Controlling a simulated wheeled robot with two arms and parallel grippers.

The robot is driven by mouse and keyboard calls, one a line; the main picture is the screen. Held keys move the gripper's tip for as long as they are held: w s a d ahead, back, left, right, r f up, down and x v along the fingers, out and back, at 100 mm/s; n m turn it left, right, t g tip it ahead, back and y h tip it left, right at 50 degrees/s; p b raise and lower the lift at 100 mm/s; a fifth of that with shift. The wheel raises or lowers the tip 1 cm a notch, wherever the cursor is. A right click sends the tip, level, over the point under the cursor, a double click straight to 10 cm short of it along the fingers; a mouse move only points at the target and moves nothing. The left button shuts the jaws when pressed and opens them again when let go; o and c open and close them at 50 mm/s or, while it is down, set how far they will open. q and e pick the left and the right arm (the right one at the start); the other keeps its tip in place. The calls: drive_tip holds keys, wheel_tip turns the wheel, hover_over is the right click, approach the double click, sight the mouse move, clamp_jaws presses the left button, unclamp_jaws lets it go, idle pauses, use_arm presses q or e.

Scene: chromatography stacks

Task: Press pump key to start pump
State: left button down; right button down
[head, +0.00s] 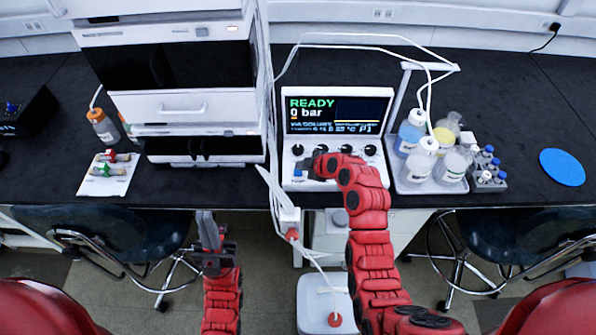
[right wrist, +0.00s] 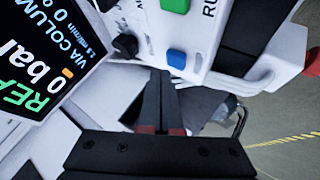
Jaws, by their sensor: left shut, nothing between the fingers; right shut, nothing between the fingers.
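The pump unit (head: 340,183) stands on the black bench; its display (head: 338,112) reads READY and 0 bar. In the right wrist view its panel shows a green key (right wrist: 176,5), a blue key (right wrist: 176,59) and a black knob (right wrist: 125,46). Lettering beginning "RU" sits by the keys. My right gripper (head: 306,168) is shut and empty, at the left of the control panel, hiding part of it. Its fingertips (right wrist: 161,76) are close to the blue key; I cannot tell whether they touch anything. My left gripper (head: 208,222) is shut and empty, low before the bench.
A tall white instrument stack (head: 205,106) stands left of the pump unit. A tray (head: 404,183) with several bottles stands to its right, beside a vial rack (head: 488,182) and a blue disc (head: 562,167). Thin tubing (head: 281,196) hangs at the bench front.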

drive_tip(key=shift+f+b, duration=0.4)
drive_tip(key=shift+b, duration=0.55)
drive_tip(key=shift+f+b, duration=0.55)
drive_tip(key=shift+b, duration=0.2)
idle(0.6)
drive_tip(key=shift+r, duration=1)
drive_tip(key=shift+r, duration=0.1)
